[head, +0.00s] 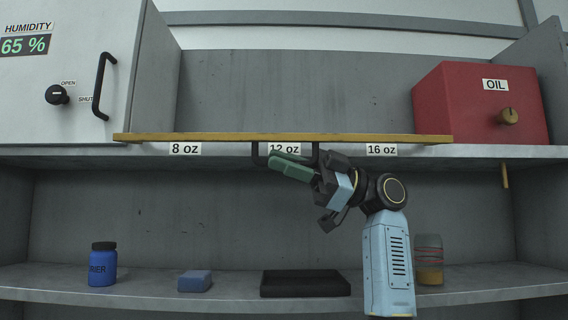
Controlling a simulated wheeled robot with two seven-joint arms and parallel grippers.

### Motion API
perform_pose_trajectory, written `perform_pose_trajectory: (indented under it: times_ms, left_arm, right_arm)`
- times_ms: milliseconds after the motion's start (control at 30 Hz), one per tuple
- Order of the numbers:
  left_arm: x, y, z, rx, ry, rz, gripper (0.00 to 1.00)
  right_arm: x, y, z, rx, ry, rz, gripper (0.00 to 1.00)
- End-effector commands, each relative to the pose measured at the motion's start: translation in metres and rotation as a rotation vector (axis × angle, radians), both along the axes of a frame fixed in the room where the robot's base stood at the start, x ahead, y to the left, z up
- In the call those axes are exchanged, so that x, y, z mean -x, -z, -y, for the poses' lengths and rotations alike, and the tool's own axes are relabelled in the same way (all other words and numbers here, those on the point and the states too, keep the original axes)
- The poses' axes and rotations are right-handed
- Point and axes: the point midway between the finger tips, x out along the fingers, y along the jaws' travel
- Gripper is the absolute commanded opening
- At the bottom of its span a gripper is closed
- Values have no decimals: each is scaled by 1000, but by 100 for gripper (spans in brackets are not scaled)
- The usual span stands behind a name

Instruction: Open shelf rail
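The shelf rail (220,137) is a long yellow-brown bar along the front edge of the upper shelf, with labels 8 oz, 12 oz and 16 oz below it. A black handle (255,154) hangs from its middle, around the 12 oz label. My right gripper (291,166) is at this handle, its green finger pads overlapping the handle's lower bar. The pads hide part of the bar, so I cannot tell whether they are shut on it. My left gripper is not in view.
A red OIL box (475,105) stands upper right, a white HUMIDITY cabinet (75,115) upper left. On the lower shelf are a blue bottle (103,266), a blue block (195,281), a black tray (305,291) and a jar (429,262) beside my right arm.

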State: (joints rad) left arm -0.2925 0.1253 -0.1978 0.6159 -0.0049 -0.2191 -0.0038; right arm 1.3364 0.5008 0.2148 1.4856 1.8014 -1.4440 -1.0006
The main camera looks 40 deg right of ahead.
Motion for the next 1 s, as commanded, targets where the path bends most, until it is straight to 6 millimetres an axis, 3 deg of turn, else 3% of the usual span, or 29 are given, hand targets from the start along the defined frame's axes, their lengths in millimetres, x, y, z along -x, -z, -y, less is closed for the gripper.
perform_pose_trajectory:
  times_ms: [33, 167, 567, 1000]
  left_arm:
    - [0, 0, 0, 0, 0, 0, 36]
    - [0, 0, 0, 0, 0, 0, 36]
    - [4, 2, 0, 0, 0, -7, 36]
    - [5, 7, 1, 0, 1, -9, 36]
  right_arm:
    - [0, 0, 0, 1, 2, -1, 17]
    - [0, 0, 0, 0, 1, 0, 32]
    - [3, 3, 9, -1, 2, -1, 32]
    - [32, 29, 92, -2, 4, -3, 32]
